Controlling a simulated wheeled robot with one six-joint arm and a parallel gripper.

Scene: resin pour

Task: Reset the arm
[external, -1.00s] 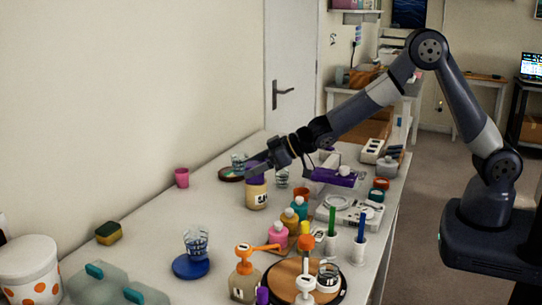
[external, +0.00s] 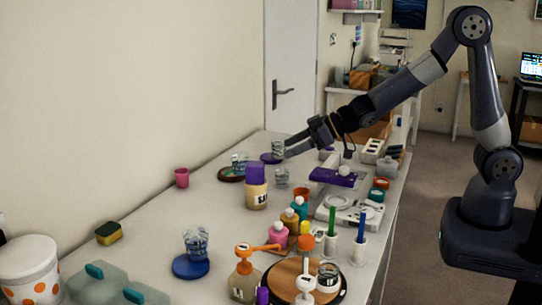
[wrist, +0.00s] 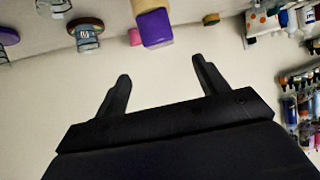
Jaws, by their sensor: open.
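My gripper (external: 298,148) is raised above the far part of the table, with my arm reaching in from the right. In the wrist view, the two fingers of my gripper (wrist: 163,82) stand wide apart with nothing between them. A jar with a purple lid (external: 256,187) stands upright on the table, below and left of the gripper and apart from it. The purple lid also shows in the wrist view (wrist: 155,28), beyond the fingertips.
Glass beakers (external: 239,162) stand near the gripper, one on a dark coaster. Several small bottles (external: 278,235), pump bottles (external: 244,274) and a round wooden board (external: 283,272) crowd the near right. A pink cup (external: 182,178) stands by the wall.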

